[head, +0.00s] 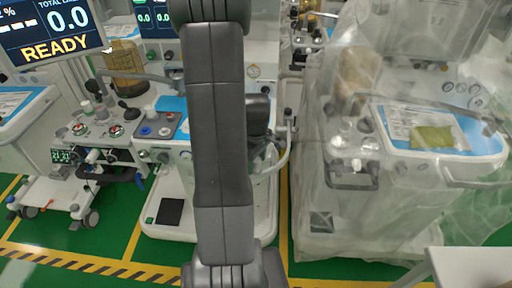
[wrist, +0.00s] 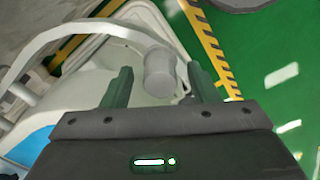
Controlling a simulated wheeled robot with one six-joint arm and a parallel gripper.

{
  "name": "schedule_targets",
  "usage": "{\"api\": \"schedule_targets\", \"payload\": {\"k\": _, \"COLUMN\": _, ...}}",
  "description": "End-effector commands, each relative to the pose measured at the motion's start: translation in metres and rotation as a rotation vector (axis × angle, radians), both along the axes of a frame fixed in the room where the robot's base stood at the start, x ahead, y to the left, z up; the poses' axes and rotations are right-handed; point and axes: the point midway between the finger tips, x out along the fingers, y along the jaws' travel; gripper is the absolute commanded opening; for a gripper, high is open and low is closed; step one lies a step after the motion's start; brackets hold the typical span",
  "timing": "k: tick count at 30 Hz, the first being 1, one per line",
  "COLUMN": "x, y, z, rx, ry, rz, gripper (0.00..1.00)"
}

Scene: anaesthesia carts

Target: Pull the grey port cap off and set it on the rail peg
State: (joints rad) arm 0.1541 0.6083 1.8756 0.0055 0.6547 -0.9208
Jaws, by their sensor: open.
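The grey port cap (wrist: 160,74) is a short cylinder at the end of a pale curved hose (wrist: 95,31) in the wrist view. My gripper (wrist: 159,69) is open, with one dark finger on each side of the cap. A gap shows between the cap and each finger, and I cannot tell how deep the cap sits between them. In the head view my arm covers the middle, and the cap and fingertips are hidden behind it. A piece of the pale hose (head: 283,158) shows just right of my arm. I cannot make out the rail peg in either view.
An anaesthesia cart (head: 161,147) stands behind my arm, with another cart (head: 70,190) at left. A cart under clear plastic sheeting (head: 330,215) stands at right. A white surface (head: 470,268) juts in at bottom right. Green floor (head: 115,215) with yellow lines shows between them.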

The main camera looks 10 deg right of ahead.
Motion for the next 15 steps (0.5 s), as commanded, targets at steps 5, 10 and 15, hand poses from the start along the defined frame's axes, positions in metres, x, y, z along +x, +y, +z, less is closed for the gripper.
{"api": "schedule_targets", "payload": {"k": 5, "x": 0.001, "y": 0.000, "z": 0.028, "rx": -0.001, "ry": -0.006, "rz": 0.000, "gripper": 0.54}}
{"api": "schedule_targets", "payload": {"k": 10, "x": 0.001, "y": 0.000, "z": 0.064, "rx": -0.001, "ry": -0.006, "rz": 0.000, "gripper": 0.54}}
{"api": "schedule_targets", "payload": {"k": 15, "x": 0.001, "y": -0.001, "z": 0.099, "rx": -0.001, "ry": -0.005, "rz": 0.000, "gripper": 0.54}}
